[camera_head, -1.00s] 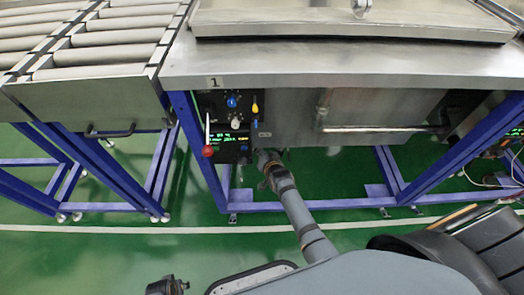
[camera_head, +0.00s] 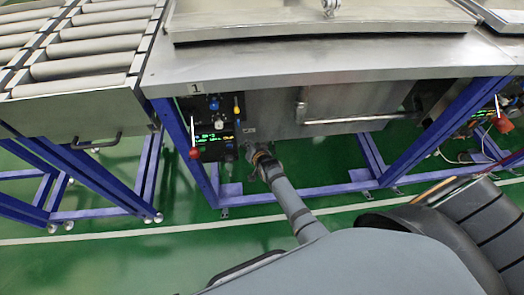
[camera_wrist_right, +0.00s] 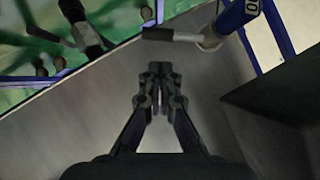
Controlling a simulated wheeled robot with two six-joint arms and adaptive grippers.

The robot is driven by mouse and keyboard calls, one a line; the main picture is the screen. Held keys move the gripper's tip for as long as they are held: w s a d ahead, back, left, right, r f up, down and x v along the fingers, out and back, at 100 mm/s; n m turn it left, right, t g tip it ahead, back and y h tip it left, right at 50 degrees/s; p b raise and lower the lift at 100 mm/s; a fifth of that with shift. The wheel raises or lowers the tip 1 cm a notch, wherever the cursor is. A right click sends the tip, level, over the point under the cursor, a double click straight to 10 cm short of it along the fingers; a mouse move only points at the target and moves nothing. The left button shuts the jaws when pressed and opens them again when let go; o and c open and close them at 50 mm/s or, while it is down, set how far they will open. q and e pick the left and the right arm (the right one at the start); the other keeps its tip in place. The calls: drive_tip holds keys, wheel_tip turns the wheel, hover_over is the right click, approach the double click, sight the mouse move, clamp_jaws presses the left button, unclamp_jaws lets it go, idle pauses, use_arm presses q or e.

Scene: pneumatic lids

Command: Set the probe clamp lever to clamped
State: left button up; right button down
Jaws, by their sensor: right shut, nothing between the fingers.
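A dark control panel (camera_head: 209,125) under the left end of the steel bench carries a blue knob (camera_head: 213,105), a yellow-tipped part (camera_head: 237,108), green display text and a red ball-ended lever (camera_head: 194,153). I cannot tell which part is the probe clamp lever. My right gripper (camera_head: 251,149) is low, just right of the panel; its fingers are too small there to make out. In the right wrist view my right gripper (camera_wrist_right: 158,72) is shut and empty over a grey surface. A dark-ended bar (camera_wrist_right: 170,34) lies beyond its fingertips, apart from them.
Blue frame legs (camera_head: 170,125) stand beside the panel. A horizontal bar handle (camera_head: 350,120) sticks out of the bench front to the right. A roller conveyor (camera_head: 90,50) is at the left. Another red ball (camera_head: 504,125) shows at far right. Green floor is open in front.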

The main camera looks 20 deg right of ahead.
use_arm(q)
drive_tip(key=s+r+p, duration=0.1)
drive_tip(key=s+p, duration=0.2)
drive_tip(key=s, duration=0.5)
drive_tip(key=shift+d, duration=0.2)
use_arm(e)
drive_tip(key=d+v, duration=0.1)
drive_tip(key=v, duration=1)
drive_tip(key=shift+r, duration=0.5)
drive_tip(key=shift+s, duration=0.1)
